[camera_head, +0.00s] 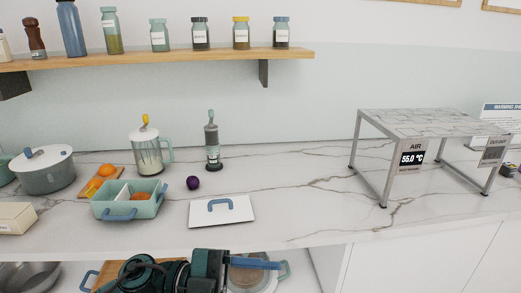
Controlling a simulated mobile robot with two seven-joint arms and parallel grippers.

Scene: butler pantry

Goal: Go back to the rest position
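What looks like my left arm crosses the bottom of the view, in front of the counter's front edge. Its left gripper (272,265) points right, with a blue finger in front of a pot on the lower shelf. Its finger gap is not clear, and I see nothing held in it. My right gripper is out of view.
The marble counter (300,222) holds a grey pot (45,172), a teal divided box (128,207), a white lid (221,211), a purple ball (193,183), a glass jug (148,157) and a metal rack (425,124). Below are a pot (247,279) and a metal bowl (28,277).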

